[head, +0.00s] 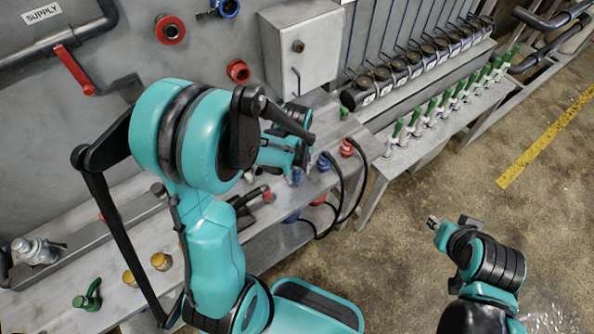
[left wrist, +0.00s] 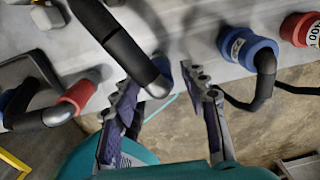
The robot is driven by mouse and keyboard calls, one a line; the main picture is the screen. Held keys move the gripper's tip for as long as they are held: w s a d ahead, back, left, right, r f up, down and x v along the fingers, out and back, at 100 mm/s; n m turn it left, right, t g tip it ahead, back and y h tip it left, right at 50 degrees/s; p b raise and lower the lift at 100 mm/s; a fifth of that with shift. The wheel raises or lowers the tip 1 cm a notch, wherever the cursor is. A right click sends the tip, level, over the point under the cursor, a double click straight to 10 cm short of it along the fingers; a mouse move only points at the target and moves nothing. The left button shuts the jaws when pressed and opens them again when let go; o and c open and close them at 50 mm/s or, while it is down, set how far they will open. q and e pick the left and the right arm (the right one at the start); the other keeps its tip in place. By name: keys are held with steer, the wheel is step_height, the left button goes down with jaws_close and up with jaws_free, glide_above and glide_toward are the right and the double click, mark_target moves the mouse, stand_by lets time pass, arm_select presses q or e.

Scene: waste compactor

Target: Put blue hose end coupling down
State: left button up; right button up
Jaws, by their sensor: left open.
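My left gripper (left wrist: 165,105) is open in the left wrist view, its two dark fingers spread wide. A black hose with a bent grey end (left wrist: 148,75) reaches down beside the left finger, and part of a blue coupling (left wrist: 163,66) shows behind it. Most of that coupling is hidden. In the head view my left gripper (head: 303,150) hangs over the bench, with a bit of blue (head: 297,175) below it. A second blue coupling (left wrist: 247,50), with a black hose, stands apart to the right; it also shows in the head view (head: 325,162). My right gripper (head: 434,223) is small, over the floor.
A red coupling (left wrist: 300,30) stands at the right of the left wrist view, and another red coupling (left wrist: 78,95) on a black hose lies left. The bench (head: 125,290) carries yellow fittings (head: 161,261) and a green fitting (head: 88,296). A grey box (head: 302,48) is behind.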

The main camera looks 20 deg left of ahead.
arm_select(q)
steer(key=r+p, duration=0.1)
steer(key=r, duration=0.3)
steer(key=r+p, duration=0.1)
steer(key=r, duration=0.3)
steer(key=r+p, duration=0.1)
steer(key=r, duration=0.3)
steer(key=shift+s+p, duration=0.25)
steer(key=shift+p, duration=0.15)
steer(key=s+d+r+n+t, duration=0.1)
steer(key=s+r+n+t, duration=0.2)
steer(key=n, duration=0.9)
steer(key=s+d+r+n+t, duration=0.2)
steer(key=s+r+n+t, duration=0.1)
steer(key=n, duration=0.9)
steer(key=shift+s+d+r+n+t, duration=0.2)
steer(key=shift+s+r+n+t, duration=0.15)
steer(key=shift+s+r, duration=0.65)
steer(key=shift+s+f, duration=0.1)
steer(key=shift+f, duration=0.05)
step_height(320, 180, down, 9)
steer(key=b, duration=0.9)
